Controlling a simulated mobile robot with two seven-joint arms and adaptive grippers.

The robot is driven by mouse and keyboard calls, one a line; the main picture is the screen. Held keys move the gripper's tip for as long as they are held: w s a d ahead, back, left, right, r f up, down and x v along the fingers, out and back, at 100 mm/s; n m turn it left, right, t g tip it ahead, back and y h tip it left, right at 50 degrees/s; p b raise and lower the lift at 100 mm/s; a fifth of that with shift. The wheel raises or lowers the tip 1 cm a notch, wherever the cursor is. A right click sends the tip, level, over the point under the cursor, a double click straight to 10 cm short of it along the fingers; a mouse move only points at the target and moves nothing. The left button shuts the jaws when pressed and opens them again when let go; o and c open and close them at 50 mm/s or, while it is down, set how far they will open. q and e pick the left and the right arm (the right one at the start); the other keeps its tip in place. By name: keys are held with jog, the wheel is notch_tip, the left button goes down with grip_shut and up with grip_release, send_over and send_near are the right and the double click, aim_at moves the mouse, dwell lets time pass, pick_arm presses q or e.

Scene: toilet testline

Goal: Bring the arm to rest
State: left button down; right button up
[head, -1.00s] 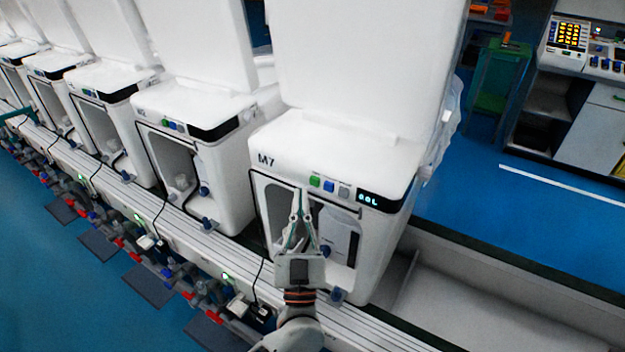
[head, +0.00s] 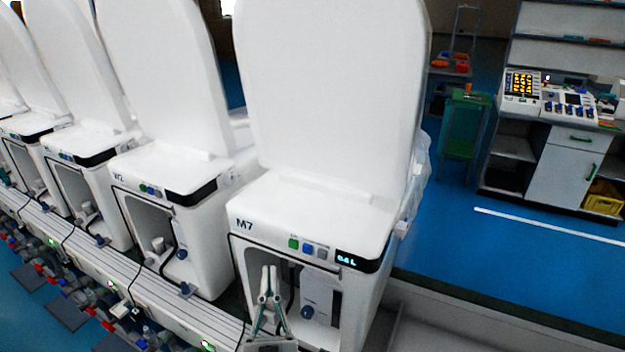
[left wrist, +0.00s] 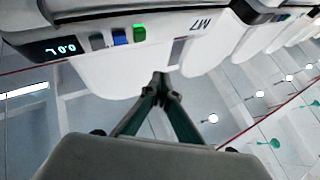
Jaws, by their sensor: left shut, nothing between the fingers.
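My left gripper (head: 268,287) is in front of the white toilet unit marked M7 (head: 315,217), at the front opening below its buttons. Its two slim fingers point up and meet at the tips, with nothing between them. In the left wrist view the gripper (left wrist: 160,79) is also shut and empty, below the upside-down panel of M7. The display (head: 358,260) on M7 is lit, beside its green, blue and grey buttons. I cannot tell whether the fingers touch the unit. My right gripper is not in view.
More white toilet units (head: 170,190) with raised lids stand in a row to the left. A rail with cables (head: 190,318) runs along their front. A bench with control panels (head: 560,140) and a green stand (head: 461,125) are at the back right. Blue floor lies open between.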

pick_arm(q)
jog(key=s+a+f+m+g+h, duration=0.1)
jog(key=s+f+m+g+h, duration=0.35)
jog(key=f, duration=0.75)
jog(key=s+a+f+m+g+h, duration=0.1)
jog(key=s+f+m+g+h, duration=0.35)
jog(key=f, duration=0.65)
jog(key=s+a+f+n+g+y, duration=0.2)
jog(key=s+a+f+g, duration=0.3)
jog(key=s+a+f, duration=0.1)
jog(key=shift+s+a+f+n+y, duration=0.3)
jog(key=shift+f+n, duration=0.1)
jog(key=shift+f, duration=0.2)
